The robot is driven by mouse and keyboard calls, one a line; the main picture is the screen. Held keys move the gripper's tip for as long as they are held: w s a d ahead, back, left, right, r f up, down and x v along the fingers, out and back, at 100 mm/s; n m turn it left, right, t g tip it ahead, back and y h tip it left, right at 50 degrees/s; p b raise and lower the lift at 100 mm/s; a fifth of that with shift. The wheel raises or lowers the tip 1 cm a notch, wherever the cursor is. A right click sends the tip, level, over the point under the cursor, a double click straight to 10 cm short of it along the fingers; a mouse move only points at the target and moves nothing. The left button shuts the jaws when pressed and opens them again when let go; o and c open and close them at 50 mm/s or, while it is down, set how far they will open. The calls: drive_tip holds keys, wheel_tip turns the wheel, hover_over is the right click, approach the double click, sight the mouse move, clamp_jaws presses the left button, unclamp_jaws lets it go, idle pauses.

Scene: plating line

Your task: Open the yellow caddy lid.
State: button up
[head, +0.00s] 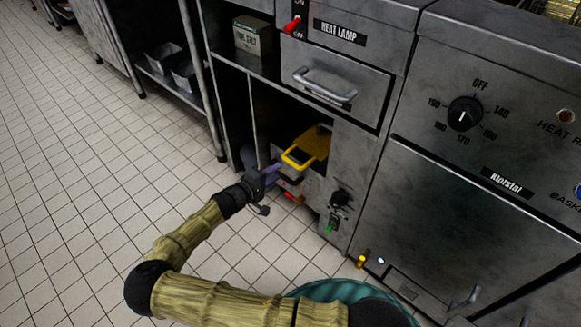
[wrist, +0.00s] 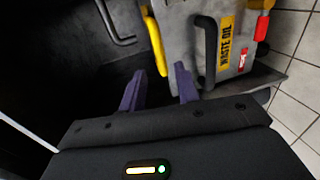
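The yellow caddy lid (head: 316,146) lies on a grey metal caddy (head: 311,186) in the open bay under the counter. The lid looks shut, with its loop handle (head: 289,158) sticking out toward my gripper. In the wrist view, the yellow handle bar (wrist: 154,42) comes down from the top. The grey caddy front (wrist: 180,35) carries a yellow "WASTE OIL" label and a dark handle (wrist: 207,55). My gripper (wrist: 160,76) is open, its two purple fingers apart. The bar's lower end appears between the fingertips; I cannot tell whether they touch it. In the head view, my gripper (head: 272,168) is just left of the handle.
A drawer with a metal handle (head: 325,86) is above the bay. A red latch-like part (head: 292,197) is low on the caddy. A dark knob (head: 340,198) is on the panel to the right. The tiled floor (head: 100,180) at left is clear.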

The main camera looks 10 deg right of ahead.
sight(291, 161)
drive_tip(key=b+x, duration=0.3)
drive_tip(key=x, duration=0.5)
drive_tip(key=shift+w+d+f+b, duration=0.1)
drive_tip(key=shift+d+f+b, duration=0.1)
drive_tip(key=shift+b, duration=0.15)
drive_tip(key=shift+w+d, duration=0.25)
drive_tip(key=shift+r, duration=0.1)
clamp_jaws()
